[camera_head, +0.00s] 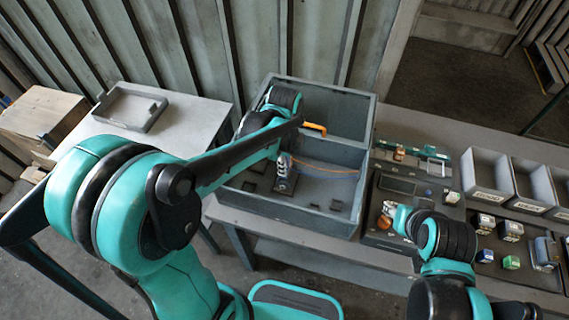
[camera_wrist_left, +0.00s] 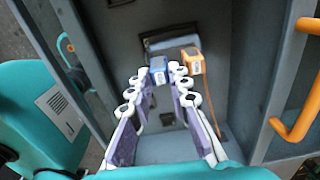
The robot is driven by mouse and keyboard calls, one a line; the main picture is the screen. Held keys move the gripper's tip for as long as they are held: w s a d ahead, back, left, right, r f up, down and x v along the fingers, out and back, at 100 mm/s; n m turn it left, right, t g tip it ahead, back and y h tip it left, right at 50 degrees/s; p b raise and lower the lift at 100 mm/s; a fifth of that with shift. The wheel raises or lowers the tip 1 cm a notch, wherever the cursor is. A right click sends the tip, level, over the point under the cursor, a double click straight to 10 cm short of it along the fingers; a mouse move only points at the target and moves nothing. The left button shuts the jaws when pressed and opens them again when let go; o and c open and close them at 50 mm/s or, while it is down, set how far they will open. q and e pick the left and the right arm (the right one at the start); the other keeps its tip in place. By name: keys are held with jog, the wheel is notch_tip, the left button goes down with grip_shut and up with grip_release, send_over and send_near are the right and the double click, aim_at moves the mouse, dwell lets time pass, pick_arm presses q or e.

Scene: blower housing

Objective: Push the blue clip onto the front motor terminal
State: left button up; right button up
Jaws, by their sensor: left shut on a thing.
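The blue clip (camera_wrist_left: 158,70) sits between the fingertips of my left gripper (camera_wrist_left: 158,82), which is shut on it. In the head view my left gripper (camera_head: 284,164) reaches down inside the grey blower housing (camera_head: 340,222). In the left wrist view a grey motor body (camera_wrist_left: 172,41) lies just beyond the clip. An orange clip (camera_wrist_left: 191,60) with an orange wire sits beside the blue clip, at the motor's right. The terminals are hidden, so I cannot tell whether the blue clip touches the front one. My right gripper (camera_head: 390,212) is over the bench, its fingers too small to read.
The housing walls stand close around my left gripper. An orange handle (camera_wrist_left: 295,122) is on the wall at right. Grey bins (camera_head: 490,176) and several small parts lie on the bench at right. A side table with a tray (camera_head: 130,107) stands at left.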

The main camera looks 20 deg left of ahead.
pick_arm(q)
jog(key=shift+f+b, duration=0.3)
jog(key=shift+f, duration=0.2)
jog(key=o, duration=1)
jog(key=shift+c, duration=0.2)
notch_tip(320, 180, up, 12)
